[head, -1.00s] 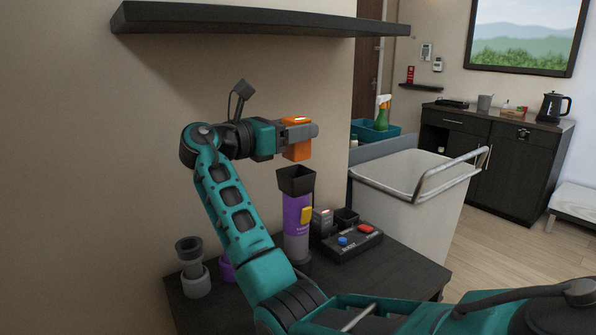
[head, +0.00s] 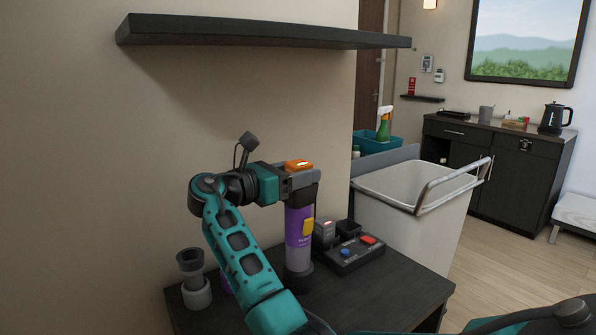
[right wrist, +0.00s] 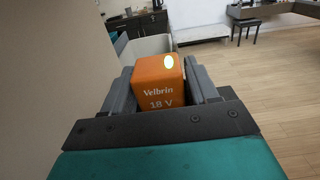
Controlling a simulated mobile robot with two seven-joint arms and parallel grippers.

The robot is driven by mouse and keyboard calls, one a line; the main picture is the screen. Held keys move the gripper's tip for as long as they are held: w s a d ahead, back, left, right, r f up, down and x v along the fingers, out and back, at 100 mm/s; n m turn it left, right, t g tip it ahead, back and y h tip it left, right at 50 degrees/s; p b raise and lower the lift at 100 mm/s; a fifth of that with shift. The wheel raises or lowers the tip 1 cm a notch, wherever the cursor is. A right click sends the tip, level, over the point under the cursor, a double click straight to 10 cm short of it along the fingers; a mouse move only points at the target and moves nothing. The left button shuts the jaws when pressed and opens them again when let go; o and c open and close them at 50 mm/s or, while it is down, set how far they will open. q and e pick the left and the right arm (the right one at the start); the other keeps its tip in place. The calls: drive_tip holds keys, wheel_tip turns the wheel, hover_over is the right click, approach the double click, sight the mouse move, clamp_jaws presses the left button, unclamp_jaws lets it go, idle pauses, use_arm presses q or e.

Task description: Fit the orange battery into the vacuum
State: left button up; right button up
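The orange battery (head: 299,164) shows at the top of the purple vacuum (head: 296,226), with only its upper part in sight in the head view. My right gripper (head: 303,177) is shut on the battery, level with the vacuum's dark flared top. The gripper hides most of that top, so I cannot tell how deep the battery sits. In the right wrist view the battery (right wrist: 158,88), marked "Velbrin 18 V" with a lit spot, stands between the two grey fingers (right wrist: 160,90). My left gripper is not in view.
A grey cup-shaped part (head: 193,275) stands left. A dark shelf (head: 260,33) hangs above. A white cart (head: 410,210) stands behind the table.

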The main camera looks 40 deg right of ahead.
drive_tip(key=o, duration=0.3)
drive_tip(key=shift+a+r, duration=0.15)
drive_tip(key=w+a, duration=0.1)
drive_tip(key=a, duration=1)
drive_tip(key=shift+w+a+b, duration=0.15)
drive_tip(key=shift+a+b, duration=0.15)
drive_tip(key=shift+a, duration=0.05)
